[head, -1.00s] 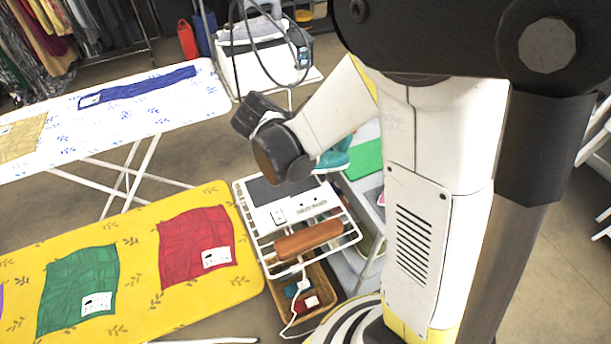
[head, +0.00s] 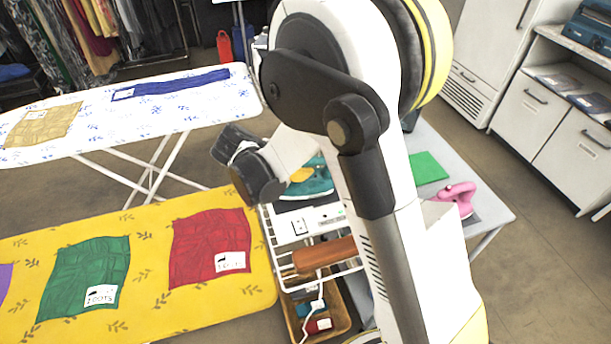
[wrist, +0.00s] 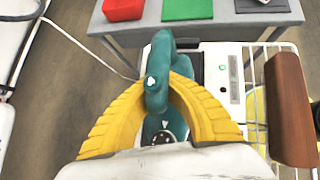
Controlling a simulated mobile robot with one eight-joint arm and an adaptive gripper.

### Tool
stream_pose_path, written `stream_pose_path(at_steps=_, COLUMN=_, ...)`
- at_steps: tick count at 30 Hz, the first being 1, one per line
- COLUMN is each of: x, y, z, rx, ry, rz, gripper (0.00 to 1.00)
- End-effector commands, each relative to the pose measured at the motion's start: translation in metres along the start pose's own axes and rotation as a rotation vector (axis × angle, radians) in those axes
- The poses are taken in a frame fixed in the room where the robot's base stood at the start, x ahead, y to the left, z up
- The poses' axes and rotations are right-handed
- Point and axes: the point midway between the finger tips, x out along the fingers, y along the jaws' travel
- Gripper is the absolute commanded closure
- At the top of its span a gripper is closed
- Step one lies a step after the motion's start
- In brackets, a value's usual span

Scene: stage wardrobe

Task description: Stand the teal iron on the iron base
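The teal iron (head: 316,187) is over the dark plate of the white iron base (head: 330,215) in the head view. My gripper (head: 302,174) has its yellow fingers at the iron's handle; my own arm hides part of this. In the wrist view, the curved yellow fingers (wrist: 163,88) close from both sides on the handle of the teal iron (wrist: 160,50). The iron base (wrist: 222,100), with its control panel, shows just right of and beneath the iron. I cannot tell whether the iron touches the base.
A wooden roll (head: 322,254) lies on the wire rack in front of the base, above a basket (head: 333,325). A pink iron (head: 460,196) and a green mat (head: 428,167) are on the grey table (head: 490,215). The yellow ironing board (head: 150,325) is close on the left.

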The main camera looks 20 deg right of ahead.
Motion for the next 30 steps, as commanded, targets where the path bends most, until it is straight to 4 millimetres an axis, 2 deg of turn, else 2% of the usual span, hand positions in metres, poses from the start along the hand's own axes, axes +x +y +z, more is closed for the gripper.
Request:
stream_pose_path(at_steps=2, x=0.008, y=-0.001, z=-0.007, rx=0.0, ry=-0.001, rz=0.0, gripper=1.0)
stream_pose_path(at_steps=8, x=0.007, y=-0.001, z=-0.006, rx=0.0, ry=0.001, rz=0.0, gripper=0.98)
stream_pose_path(at_steps=10, x=0.007, y=-0.001, z=-0.006, rx=0.0, ry=0.001, rz=0.0, gripper=0.77)
stream_pose_path(at_steps=11, x=0.006, y=-0.001, z=-0.006, rx=0.0, ry=0.001, rz=0.0, gripper=0.73)
stream_pose_path(at_steps=20, x=0.005, y=-0.001, z=-0.006, rx=0.0, ry=0.001, rz=0.0, gripper=0.73)
stream_pose_path(at_steps=25, x=-0.016, y=0.0, z=-0.005, rx=-0.003, ry=0.001, rz=0.003, gripper=0.73)
stream_pose_path(at_steps=30, x=-0.055, y=0.0, z=-0.004, rx=-0.004, ry=0.001, rz=0.003, gripper=0.73)
